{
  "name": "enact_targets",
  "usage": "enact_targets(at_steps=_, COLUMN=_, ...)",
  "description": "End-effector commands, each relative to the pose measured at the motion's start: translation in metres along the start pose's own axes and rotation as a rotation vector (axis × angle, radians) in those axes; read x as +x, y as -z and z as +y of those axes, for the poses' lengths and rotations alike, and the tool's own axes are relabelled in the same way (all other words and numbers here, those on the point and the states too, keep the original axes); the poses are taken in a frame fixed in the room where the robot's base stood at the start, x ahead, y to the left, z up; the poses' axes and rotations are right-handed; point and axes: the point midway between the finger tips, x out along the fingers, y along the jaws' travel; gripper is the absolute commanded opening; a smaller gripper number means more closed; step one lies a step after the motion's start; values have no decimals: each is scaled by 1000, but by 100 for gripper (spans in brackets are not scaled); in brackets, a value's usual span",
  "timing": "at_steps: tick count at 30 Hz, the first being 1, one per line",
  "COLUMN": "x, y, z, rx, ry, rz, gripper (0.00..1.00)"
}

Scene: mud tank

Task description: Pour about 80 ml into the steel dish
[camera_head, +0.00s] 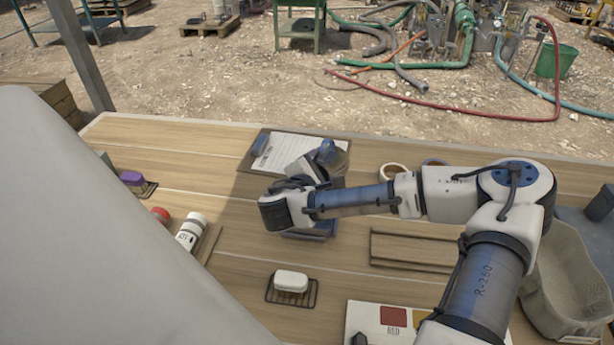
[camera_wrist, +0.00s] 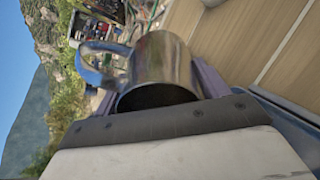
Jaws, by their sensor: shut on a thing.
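A shiny steel jug (camera_wrist: 165,62) with a side handle (camera_wrist: 92,66) is between the fingers of my gripper (camera_wrist: 158,88) in the wrist view. It looks tilted there, and its contents cannot be seen. In the head view my gripper (camera_head: 318,166) is above the far middle of the table, shut on the jug, which is partly hidden by the gripper and hard to make out. I cannot pick out the steel dish for certain. A flat dark blue-grey thing (camera_head: 318,233) shows partly below my wrist, mostly hidden by the arm.
A clipboard with paper (camera_head: 285,150) lies behind the gripper. A small bowl with brown contents (camera_head: 393,171) stands to the right. A wooden rack (camera_head: 410,250), soap on a wire holder (camera_head: 291,282), a white bottle (camera_head: 191,231) and a beige tub (camera_head: 565,285) surround the clear middle boards.

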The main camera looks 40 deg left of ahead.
Motion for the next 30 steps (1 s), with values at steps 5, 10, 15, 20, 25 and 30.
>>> enact_targets(at_steps=5, x=-2, y=0, z=0, rx=0, ry=-9, rz=-9, gripper=38)
enact_targets(at_steps=10, x=-3, y=0, z=0, rx=0, ry=-17, rz=-15, gripper=38)
enact_targets(at_steps=15, x=-4, y=0, z=1, rx=0, ry=-23, rz=-22, gripper=38)
enact_targets(at_steps=20, x=-6, y=0, z=0, rx=0, ry=-30, rz=-29, gripper=38)
enact_targets(at_steps=25, x=-7, y=0, z=0, rx=1, ry=-39, rz=-38, gripper=38)
enact_targets(at_steps=30, x=-9, y=0, z=1, rx=0, ry=-47, rz=-46, gripper=38)
